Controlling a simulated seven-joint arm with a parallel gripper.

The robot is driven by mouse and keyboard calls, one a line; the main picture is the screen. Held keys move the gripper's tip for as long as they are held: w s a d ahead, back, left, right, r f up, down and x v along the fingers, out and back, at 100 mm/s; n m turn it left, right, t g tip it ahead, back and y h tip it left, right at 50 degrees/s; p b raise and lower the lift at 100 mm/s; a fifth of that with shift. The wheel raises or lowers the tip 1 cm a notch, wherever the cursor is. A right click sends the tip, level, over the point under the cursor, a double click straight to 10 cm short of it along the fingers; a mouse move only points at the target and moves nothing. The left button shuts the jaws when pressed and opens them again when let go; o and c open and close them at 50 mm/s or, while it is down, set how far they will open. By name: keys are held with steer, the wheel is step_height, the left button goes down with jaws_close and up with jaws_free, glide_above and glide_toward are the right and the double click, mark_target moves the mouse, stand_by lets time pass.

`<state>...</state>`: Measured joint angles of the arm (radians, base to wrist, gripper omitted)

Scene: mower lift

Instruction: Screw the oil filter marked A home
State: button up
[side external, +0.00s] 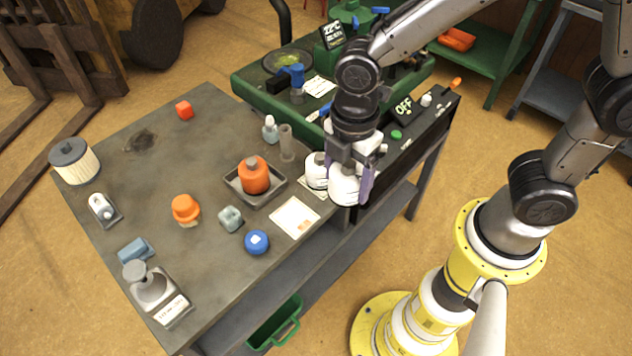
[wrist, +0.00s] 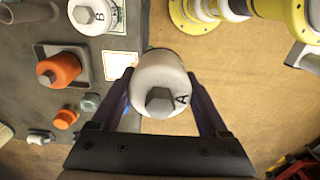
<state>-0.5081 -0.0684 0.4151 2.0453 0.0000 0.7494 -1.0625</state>
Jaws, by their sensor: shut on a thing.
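The oil filter marked A (wrist: 162,75) is a white can with a grey hex end and a black letter A. In the wrist view it sits between the two dark fingers of my gripper (wrist: 161,92), which is shut on it. In the side view my gripper (side external: 351,178) points down and holds filter A (side external: 344,187) at the bench's right edge; bare floor lies behind it in the wrist view. A second white filter marked B (wrist: 92,15) stands on the bench; it also shows in the side view (side external: 316,172), just left of filter A. I cannot make out a filter mount.
A black panel (side external: 405,138) with an OFF display and the green machine (side external: 255,82) lie behind. Several small items cover the bench's left and front.

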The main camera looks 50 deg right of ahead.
mark_target(356, 163)
steer(key=r, duration=0.3)
steer(key=shift+s+d+r+n, duration=0.2)
steer(key=shift+s+d+n, duration=0.15)
steer(key=shift+s+n, duration=0.05)
steer(key=w+d+r+m, duration=0.1)
steer(key=w+d, duration=0.2)
steer(key=w, duration=0.5)
steer(key=w+d+r+m, duration=0.1)
steer(key=w+d, duration=0.3)
steer(key=w, duration=0.4)
steer(key=w+d+f+m, duration=0.1)
steer(key=w+d+m, duration=0.1)
steer(key=w+d, duration=0.5)
steer(key=shift+s+d+f+m, duration=0.2)
steer(key=shift+d+f+m, duration=0.25)
steer(key=shift+d+f, duration=1.3)
steer(key=shift+s+d+f+m, duration=0.15)
steer(key=shift+d+f+m, duration=0.35)
steer(key=shift+d+f, duration=1.25)
steer(key=shift+s+d+f+m, duration=0.2)
steer(key=shift+d+f+m, duration=0.5)
steer(key=shift+d, duration=1.9)
steer(key=shift+f+n, duration=0.25)
steer(key=shift+f, duration=0.2)
